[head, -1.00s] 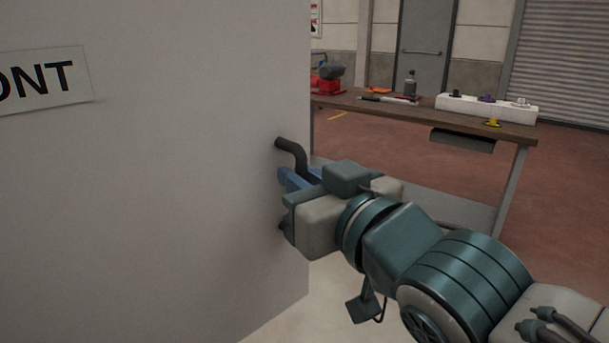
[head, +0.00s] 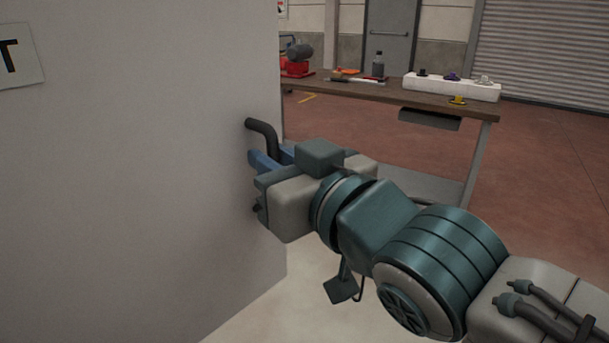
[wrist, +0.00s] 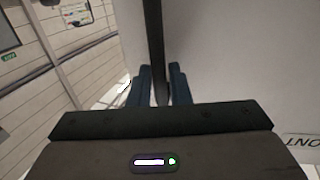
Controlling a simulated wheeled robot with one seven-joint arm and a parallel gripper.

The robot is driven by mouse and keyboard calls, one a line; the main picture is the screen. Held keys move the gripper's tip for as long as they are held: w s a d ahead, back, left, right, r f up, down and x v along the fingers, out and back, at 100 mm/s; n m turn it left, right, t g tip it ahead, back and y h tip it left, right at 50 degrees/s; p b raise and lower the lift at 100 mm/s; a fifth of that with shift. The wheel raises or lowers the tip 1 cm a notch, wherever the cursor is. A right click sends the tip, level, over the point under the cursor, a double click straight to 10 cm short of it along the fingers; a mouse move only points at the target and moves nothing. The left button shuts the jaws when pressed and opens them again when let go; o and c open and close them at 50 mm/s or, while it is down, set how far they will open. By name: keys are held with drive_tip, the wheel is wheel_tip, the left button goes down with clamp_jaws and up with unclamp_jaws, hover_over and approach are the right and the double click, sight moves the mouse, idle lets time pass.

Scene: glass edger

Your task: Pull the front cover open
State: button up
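The front cover (head: 130,190) is a large plain grey-white panel filling the left of the head view, with a sign (head: 20,58) cut off by the frame edge. A dark bent bar handle (head: 266,132) stands out near its right edge. My gripper (head: 268,160) is at this handle, with blue fingers on either side of it. In the wrist view the handle (wrist: 155,40) runs down between the two fingers (wrist: 160,85), which sit close against it. The handle's lower part is hidden behind my gripper in the head view. No opening gap shows beside the cover.
Red floor (head: 540,170) to the right is clear. A roller shutter (head: 550,50) closes the back.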

drive_tip(key=v, duration=1.3)
drive_tip(key=shift+s+d, duration=0.2)
drive_tip(key=shift+a, duration=0.1)
drive_tip(key=x, duration=1.3)
drive_tip(key=shift+w+a, duration=0.2)
drive_tip(key=shift+w, duration=0.15)
drive_tip(key=shift+f, duration=0.1)
